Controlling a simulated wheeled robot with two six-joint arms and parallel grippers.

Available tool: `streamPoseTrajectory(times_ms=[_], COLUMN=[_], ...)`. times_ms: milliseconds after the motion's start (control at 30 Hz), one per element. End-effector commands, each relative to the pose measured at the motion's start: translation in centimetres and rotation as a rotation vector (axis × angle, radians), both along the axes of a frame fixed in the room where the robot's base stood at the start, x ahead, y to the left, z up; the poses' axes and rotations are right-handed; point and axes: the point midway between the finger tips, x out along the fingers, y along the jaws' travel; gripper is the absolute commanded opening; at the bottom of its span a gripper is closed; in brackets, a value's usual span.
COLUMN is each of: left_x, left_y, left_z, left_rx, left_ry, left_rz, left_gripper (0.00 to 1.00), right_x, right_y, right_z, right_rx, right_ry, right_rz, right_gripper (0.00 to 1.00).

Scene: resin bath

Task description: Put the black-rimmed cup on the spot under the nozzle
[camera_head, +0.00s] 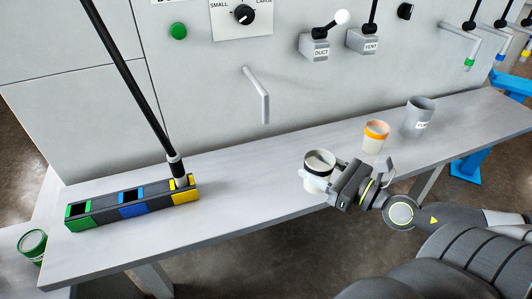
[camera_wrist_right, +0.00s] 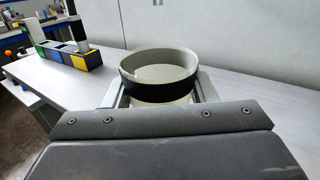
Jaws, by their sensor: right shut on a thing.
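The black-rimmed cup (camera_head: 317,172) is white with a black band under its rim. It stands upright at the shelf's front part, right of the nozzle in the head view. My right gripper (camera_head: 325,175) is shut on it from the right. In the right wrist view the cup (camera_wrist_right: 160,70) sits between the two fingers of the gripper (camera_wrist_right: 160,93). Its base is hidden there, and I cannot tell whether it touches the shelf. The nozzle (camera_head: 264,105) is a bent grey pipe from the wall panel. No marked spot shows under it. My left gripper is not in view.
A grey shelf (camera_head: 240,180) runs along the wall. A block with green, blue and yellow bays (camera_head: 105,210) lies at left, a black rod standing in its yellow bay. An orange-rimmed cup (camera_head: 375,138) and a grey labelled cup (camera_head: 418,118) stand at right. The shelf under the nozzle is clear.

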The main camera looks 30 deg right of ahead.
Motion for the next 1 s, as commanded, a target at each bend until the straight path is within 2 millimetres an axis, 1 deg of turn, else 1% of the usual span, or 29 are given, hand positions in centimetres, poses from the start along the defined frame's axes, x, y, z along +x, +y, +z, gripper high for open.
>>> streamPoseTrajectory(times_ms=[33,67,367,567,700,800,900,1000], left_x=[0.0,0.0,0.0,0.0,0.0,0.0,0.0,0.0], left_y=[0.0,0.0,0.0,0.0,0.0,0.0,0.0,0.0], left_z=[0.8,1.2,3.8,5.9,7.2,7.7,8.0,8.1], left_rx=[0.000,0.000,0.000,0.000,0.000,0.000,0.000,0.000], left_ry=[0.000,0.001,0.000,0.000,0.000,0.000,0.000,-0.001], left_rz=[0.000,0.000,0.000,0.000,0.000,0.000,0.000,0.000], left_gripper=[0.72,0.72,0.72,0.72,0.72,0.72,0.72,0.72], right_x=[0.6,0.8,3.4,6.1,8.9,10.9,12.3,13.2], right_y=[0.1,0.0,1.0,1.9,2.7,3.3,3.7,3.9], right_z=[0.5,0.6,0.6,0.7,0.7,0.4,0.2,0.1], right_rx=[0.005,0.004,0.007,0.006,0.006,0.004,0.001,0.001], right_ry=[-0.006,-0.005,-0.004,-0.003,-0.005,-0.004,-0.002,-0.001], right_rz=[-0.004,-0.007,-0.001,0.000,0.000,0.000,0.002,0.001], right_gripper=[0.26,0.26,0.26,0.26,0.26,0.26,0.26,0.26])
